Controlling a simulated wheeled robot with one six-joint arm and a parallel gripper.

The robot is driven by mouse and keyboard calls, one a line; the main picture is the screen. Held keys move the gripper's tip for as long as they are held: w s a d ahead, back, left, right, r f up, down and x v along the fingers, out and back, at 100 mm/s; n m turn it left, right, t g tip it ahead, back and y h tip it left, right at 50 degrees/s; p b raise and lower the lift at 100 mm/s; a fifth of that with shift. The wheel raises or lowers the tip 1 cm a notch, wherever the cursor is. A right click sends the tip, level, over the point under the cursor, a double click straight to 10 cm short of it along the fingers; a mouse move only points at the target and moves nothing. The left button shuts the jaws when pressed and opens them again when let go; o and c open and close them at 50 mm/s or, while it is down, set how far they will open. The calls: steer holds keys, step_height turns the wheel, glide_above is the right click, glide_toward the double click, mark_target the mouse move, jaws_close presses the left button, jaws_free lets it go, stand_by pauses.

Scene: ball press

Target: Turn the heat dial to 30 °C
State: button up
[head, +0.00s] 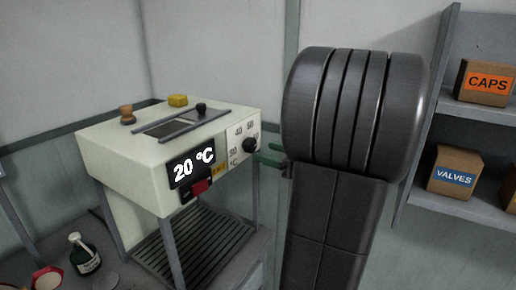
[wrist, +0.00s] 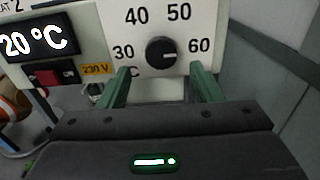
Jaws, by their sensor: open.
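The heat dial (wrist: 161,52) is a round black knob on the cream front panel of the press (head: 130,165). A short, nearly level white mark shows on it. The numbers 30, 40, 50 and 60 stand around it. The dial also shows in the head view (head: 249,145). The display (head: 192,167) reads 20 °C; it also shows in the wrist view (wrist: 36,42). My gripper (wrist: 161,72) is open, its green fingers apart to the left and right just below the dial. In the head view my gripper (head: 270,154) is beside the dial, partly hidden by my arm.
A red switch (head: 200,187) and a yellow 230 V label (wrist: 96,69) are left of the dial. A black knob (head: 201,107), a brown knob (head: 127,115) and a yellow piece (head: 178,100) are on top. A bottle (head: 84,255) stands lower left. Boxes (head: 455,170) sit on right shelves.

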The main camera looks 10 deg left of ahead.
mark_target(254, 147)
steer(key=shift+x, duration=2.15)
steer(key=shift+w+r, duration=0.1)
steer(key=c, duration=1)
